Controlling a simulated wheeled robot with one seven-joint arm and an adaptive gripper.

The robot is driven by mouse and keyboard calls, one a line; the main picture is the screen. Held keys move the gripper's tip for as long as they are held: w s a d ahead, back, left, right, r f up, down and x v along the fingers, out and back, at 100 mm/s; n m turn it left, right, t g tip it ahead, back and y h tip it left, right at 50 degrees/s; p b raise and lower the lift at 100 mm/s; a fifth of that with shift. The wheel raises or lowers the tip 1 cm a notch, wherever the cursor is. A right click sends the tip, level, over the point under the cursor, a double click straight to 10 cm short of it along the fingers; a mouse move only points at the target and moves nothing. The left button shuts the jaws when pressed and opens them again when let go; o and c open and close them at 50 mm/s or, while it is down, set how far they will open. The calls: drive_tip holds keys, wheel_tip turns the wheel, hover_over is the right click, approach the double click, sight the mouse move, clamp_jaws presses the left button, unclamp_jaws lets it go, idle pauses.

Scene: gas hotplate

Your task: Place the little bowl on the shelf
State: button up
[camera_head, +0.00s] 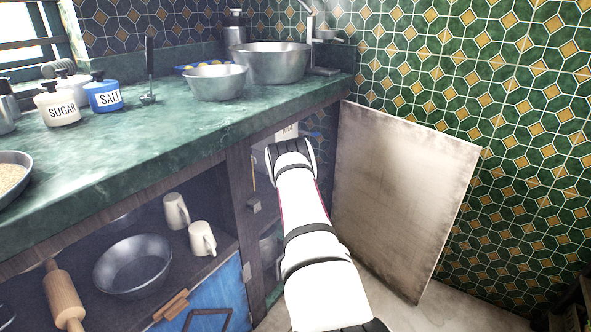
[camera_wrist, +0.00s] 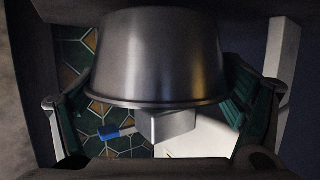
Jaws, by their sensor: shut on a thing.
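A small grey metal bowl (camera_wrist: 160,60) fills the upper middle of the wrist view, with its rim toward the bottom of the picture. My gripper (camera_wrist: 157,112) has one finger on each side of it and is shut on it. The exact finger contact is dark and partly hidden. In the head view, my white arm reaches toward the open cabinet under the counter; its hand and the held bowl are hidden there. The cabinet shelf (camera_head: 110,306) shows at the lower left.
The shelf bears a metal bowl (camera_head: 133,266), two mugs (camera_head: 176,211) (camera_head: 202,239) and a rolling pin (camera_head: 65,297). The counter (camera_head: 150,135) above holds two more metal bowls (camera_head: 216,80) (camera_head: 270,62) and jars. A board (camera_head: 400,190) leans against the tiled wall on the right.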

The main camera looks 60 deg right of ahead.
drive_tip(key=shift+b+x, duration=0.5)
drive_tip(key=shift+x, duration=0.5)
drive_tip(key=shift+w+d+b, duration=0.15)
drive_tip(key=shift+w+b, duration=0.05)
drive_tip(key=shift+b, duration=0.1)
drive_tip(key=shift+f, duration=0.45)
drive_tip(key=o, duration=1)
drive_tip(key=shift+f, duration=0.15)
drive_tip(key=shift+o, duration=0.2)
